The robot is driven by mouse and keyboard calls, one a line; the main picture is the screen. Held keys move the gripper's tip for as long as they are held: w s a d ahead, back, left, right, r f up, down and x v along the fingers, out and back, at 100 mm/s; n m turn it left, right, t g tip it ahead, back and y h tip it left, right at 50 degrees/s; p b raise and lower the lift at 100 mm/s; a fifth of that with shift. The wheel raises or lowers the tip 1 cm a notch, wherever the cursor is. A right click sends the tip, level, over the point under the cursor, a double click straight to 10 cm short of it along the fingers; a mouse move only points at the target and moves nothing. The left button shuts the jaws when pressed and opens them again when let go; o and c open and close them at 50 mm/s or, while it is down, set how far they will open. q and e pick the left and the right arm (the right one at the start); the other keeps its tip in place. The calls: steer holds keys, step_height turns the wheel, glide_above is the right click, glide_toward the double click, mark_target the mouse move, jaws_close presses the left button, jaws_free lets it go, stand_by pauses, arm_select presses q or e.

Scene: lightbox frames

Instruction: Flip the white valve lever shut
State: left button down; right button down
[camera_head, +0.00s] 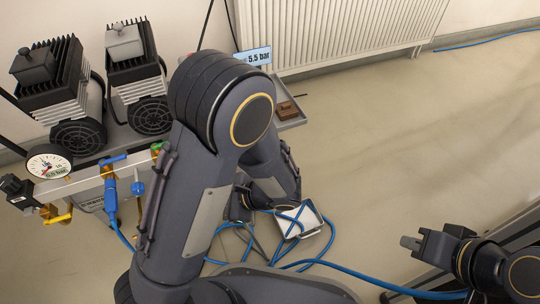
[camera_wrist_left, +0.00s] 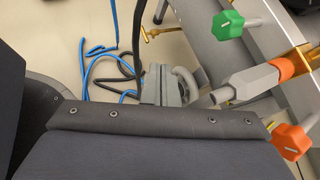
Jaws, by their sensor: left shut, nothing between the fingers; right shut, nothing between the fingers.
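I cannot pick out a white valve lever with certainty. In the left wrist view a pale curved piece (camera_wrist_left: 189,80) stands beside a pipe fitting; I cannot tell if it is the lever. My left gripper seems to be the grey block (camera_wrist_left: 163,88) just beyond my wrist housing, shut and close to the curved piece. In the head view my left arm hides that part of the pipework. The manifold (camera_head: 78,184) carries a blue lever (camera_head: 113,158) and a yellow lever (camera_head: 57,217). My right gripper (camera_head: 411,243) is shut and empty, away from the pipework.
Two pumps (camera_head: 52,92) (camera_head: 135,70) stand behind the manifold, with a gauge (camera_head: 49,163) at its left. Green (camera_wrist_left: 228,25) and orange (camera_wrist_left: 292,142) knobs sit near my left wrist. Blue hose (camera_head: 340,268) lies around a white tray (camera_head: 309,213).

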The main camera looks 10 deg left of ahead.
arm_select(q)
steer(key=w+d+f+m+t, duration=0.3)
steer(key=w+d+m+t, duration=0.1)
steer(key=m+t, duration=0.5)
steer(key=w+d+f+m+t+b, duration=0.1)
steer(key=w+d+f+m+t, duration=0.3)
steer(key=d+m+t, duration=0.3)
steer(key=shift+w+d+m+t+h, duration=0.25)
steer(key=shift+w+m+t+h, duration=0.15)
steer(key=shift+m+t, duration=0.7)
arm_select(e)
steer(key=shift+s+d+f, duration=0.15)
steer(key=shift+d+f, duration=0.2)
steer(key=shift+f, duration=0.35)
